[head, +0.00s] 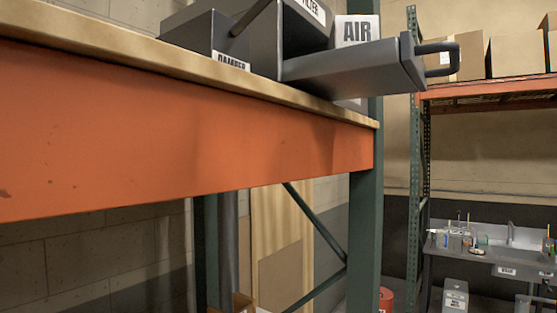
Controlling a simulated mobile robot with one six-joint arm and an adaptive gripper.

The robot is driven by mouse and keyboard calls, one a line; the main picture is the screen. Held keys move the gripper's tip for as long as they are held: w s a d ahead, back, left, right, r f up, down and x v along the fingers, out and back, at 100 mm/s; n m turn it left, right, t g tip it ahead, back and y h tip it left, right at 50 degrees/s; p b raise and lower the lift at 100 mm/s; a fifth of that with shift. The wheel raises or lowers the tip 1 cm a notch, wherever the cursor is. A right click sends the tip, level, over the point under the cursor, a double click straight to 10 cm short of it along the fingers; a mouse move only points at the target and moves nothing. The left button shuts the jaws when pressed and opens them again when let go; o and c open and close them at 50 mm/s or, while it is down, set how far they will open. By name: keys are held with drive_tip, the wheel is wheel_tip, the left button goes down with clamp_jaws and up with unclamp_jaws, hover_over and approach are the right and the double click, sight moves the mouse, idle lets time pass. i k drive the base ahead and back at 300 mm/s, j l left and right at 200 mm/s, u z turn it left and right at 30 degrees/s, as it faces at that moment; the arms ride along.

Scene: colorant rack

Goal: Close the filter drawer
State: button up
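The filter drawer (355,69) is dark grey and stands pulled out to the right from a grey filter housing (305,40) on the shelf. A black bar handle (440,60) sits on the drawer's front face. The drawer's front end reaches out past the shelf's right end. Part of a "FILTER" label shows at the top edge of the picture, and an "AIR" label (357,30) shows just behind the drawer. The top of the housing is cut off by the frame. My gripper is not in view.
The shelf has a wooden top (150,58) and an orange beam (190,125) on a green post (364,210). A grey box labelled "DAMPER" (205,38) stands left of the housing. Another rack with cardboard boxes (515,52) and a sink bench (500,255) stand further back right.

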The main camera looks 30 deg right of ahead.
sight(393, 65)
drive_tip(key=k+z, duration=0.1)
drive_tip(key=z, duration=0.65)
drive_tip(key=k+l+z, duration=0.1)
drive_tip(key=z, duration=0.3)
